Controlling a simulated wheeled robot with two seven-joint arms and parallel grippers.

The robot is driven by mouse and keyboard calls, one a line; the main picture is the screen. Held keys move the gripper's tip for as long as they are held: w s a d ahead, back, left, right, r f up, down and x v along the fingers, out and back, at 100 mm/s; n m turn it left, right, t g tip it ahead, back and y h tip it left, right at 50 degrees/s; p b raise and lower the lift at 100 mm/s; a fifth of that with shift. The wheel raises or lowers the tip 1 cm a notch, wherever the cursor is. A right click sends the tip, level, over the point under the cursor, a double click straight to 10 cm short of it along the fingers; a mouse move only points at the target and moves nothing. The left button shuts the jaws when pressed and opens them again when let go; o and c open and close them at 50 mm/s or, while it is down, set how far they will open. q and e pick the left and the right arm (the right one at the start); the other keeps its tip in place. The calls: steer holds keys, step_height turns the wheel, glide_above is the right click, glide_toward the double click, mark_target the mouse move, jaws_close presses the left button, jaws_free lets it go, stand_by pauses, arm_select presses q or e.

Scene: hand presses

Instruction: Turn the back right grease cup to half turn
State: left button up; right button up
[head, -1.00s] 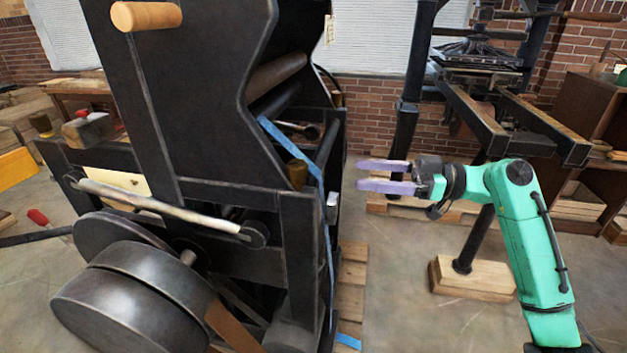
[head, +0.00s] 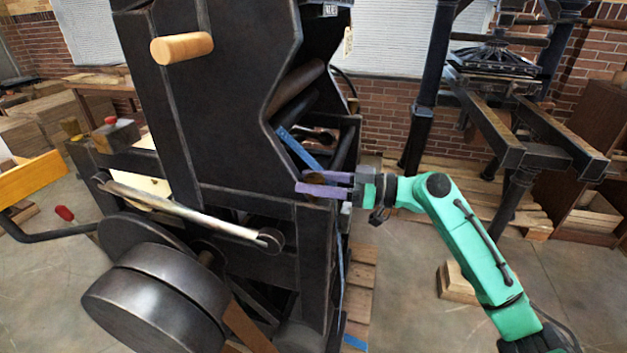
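A small brass grease cup (head: 318,179) is on the right side frame of the large black press (head: 235,110). It is mostly hidden by the two purple fingers of my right gripper (head: 301,184), which reach in from the right at its height. The fingers look a little apart, with the cup between or just behind them. I cannot tell whether they press on it. The cup's turn angle cannot be read. My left gripper is out of view.
A blue strap (head: 297,146) runs down close to my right gripper. A wooden handle (head: 182,48) and large flywheels (head: 155,300) belong to the press. A second black press (head: 510,150) stands at the right. The floor between them is partly open.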

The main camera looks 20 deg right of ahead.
jaws_close()
steer(key=shift+m+t+h, duration=0.4)
steer(key=shift+m+t, duration=0.2)
steer(key=shift+t, duration=0.5)
steer(key=o, duration=0.8)
jaws_free()
